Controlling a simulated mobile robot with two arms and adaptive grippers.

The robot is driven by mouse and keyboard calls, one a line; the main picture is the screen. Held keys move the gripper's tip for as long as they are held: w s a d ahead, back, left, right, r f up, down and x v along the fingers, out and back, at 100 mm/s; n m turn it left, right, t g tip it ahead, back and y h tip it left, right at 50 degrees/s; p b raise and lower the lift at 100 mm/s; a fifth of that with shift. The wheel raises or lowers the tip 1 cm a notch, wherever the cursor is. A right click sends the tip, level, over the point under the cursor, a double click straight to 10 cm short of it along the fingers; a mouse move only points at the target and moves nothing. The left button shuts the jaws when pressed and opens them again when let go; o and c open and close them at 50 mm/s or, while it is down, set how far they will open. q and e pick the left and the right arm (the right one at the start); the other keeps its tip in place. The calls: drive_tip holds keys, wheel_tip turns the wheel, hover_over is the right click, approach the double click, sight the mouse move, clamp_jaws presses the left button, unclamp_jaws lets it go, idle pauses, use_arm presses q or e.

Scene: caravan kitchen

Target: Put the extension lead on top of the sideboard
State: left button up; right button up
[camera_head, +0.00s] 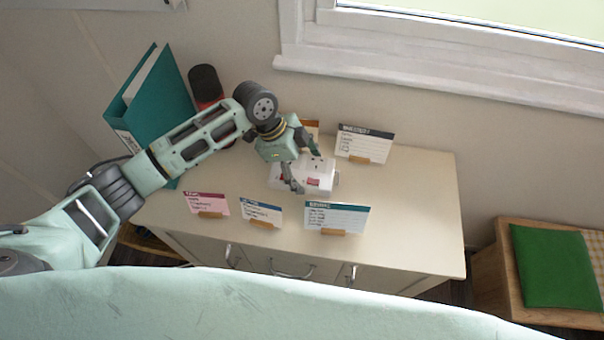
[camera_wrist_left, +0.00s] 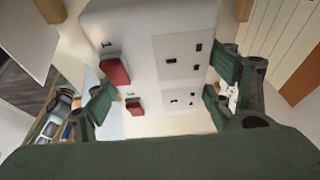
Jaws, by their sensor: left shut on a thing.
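The extension lead (camera_head: 322,172) is a white block with sockets and red switches. It is at the middle of the cream sideboard (camera_head: 415,215), among the standing cards. I cannot tell whether it touches the top or is held just above it. My left gripper (camera_head: 304,170) is shut on it from above, one finger on each side. In the left wrist view the lead (camera_wrist_left: 150,30) fills the space between the green fingers of my left gripper (camera_wrist_left: 160,100), its sockets and two red switches facing the camera. My right gripper is not in view.
Small cards in wooden holders stand around the lead: a white one behind (camera_head: 365,145), a teal-topped one in front (camera_head: 336,217), a pink one (camera_head: 207,205). A teal binder (camera_head: 150,100) and dark cylinder (camera_head: 205,85) stand at back left. The sideboard's right end is clear.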

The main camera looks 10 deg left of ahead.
sight(302, 176)
use_arm(q)
drive_tip(key=f, duration=0.4)
drive_tip(key=shift+w+p, duration=0.25)
drive_tip(key=shift+p, duration=0.1)
drive_tip(key=shift+f, duration=0.15)
drive_tip(key=shift+f, duration=0.2)
drive_tip(key=o, duration=1.6)
drive_tip(key=shift+o, duration=0.2)
